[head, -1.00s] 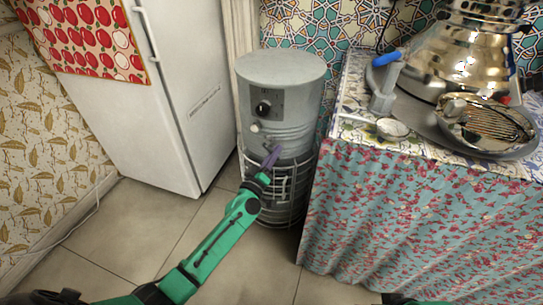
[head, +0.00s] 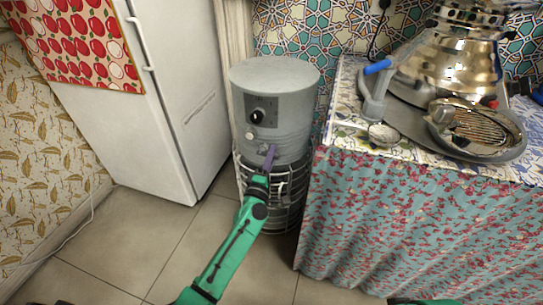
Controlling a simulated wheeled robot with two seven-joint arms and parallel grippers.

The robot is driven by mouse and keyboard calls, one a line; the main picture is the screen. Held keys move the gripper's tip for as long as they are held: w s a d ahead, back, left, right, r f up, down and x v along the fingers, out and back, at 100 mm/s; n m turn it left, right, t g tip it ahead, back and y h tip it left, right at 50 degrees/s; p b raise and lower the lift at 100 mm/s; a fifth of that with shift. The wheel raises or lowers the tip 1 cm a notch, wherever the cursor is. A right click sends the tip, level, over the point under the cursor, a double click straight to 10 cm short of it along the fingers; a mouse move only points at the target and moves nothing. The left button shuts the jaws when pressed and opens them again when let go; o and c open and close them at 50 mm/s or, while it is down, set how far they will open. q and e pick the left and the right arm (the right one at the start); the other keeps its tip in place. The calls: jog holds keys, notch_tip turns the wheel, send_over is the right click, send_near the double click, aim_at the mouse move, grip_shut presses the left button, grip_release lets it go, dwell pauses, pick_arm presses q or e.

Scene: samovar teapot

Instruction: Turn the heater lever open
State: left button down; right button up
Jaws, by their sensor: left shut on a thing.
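The heater (head: 277,85) is a grey cylinder standing on the floor between the fridge and the draped table. Its front has a dark panel with a black round knob (head: 257,116) and a small pale button below it. My left gripper (head: 270,150), with purple fingers, reaches the heater's front just below the panel. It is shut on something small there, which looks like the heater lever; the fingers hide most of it. My right gripper is not in view; only a bit of green arm (head: 425,302) shows at the bottom edge.
A wire guard (head: 288,212) wraps the heater's lower part. The white fridge (head: 150,110) stands to its left. A table with a floral cloth (head: 385,225) stands close on the right, holding a samovar (head: 455,65), a tray and a small bowl (head: 383,136). Tiled floor in front is clear.

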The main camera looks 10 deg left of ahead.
jog(key=shift+s+d, duration=0.2)
dwell(0.3)
pick_arm(q)
jog(key=c, duration=0.8)
grip_release()
pick_arm(e)
jog(key=shift+a, duration=0.15)
pick_arm(q)
jog(key=d+v, duration=0.1)
jog(key=v, duration=1.3)
jog(key=shift+s+a+p, duration=0.3)
jog(key=shift+a+p, duration=0.15)
jog(key=shift+a, duration=0.05)
pick_arm(e)
jog(key=shift+x, duration=1.05)
pick_arm(q)
jog(key=shift+f, duration=0.1)
pick_arm(e)
jog(key=shift+d, duration=0.25)
